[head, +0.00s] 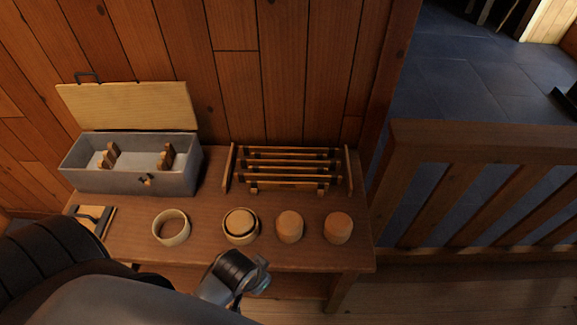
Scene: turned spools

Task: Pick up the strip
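I cannot single out the strip for certain. Several long, thin wooden strips with dark ends (290,164) lie across a wooden rack (229,170) at the back right of the table. A flat wooden board with a dark piece on it (92,217) lies at the table's left end, partly hidden by my arm. My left gripper (262,279) is at the table's front edge, in front of the round pieces and well short of the rack. No held thing shows at it; its finger opening is unclear. My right gripper is out of view.
A grey box (130,181) with its lid (130,105) open holds two notched wooden supports. A hollow ring (171,227), a ringed round piece (240,225) and two round wooden blocks (289,226) (338,227) stand in a row. A railing (480,190) stands right of the table (215,187).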

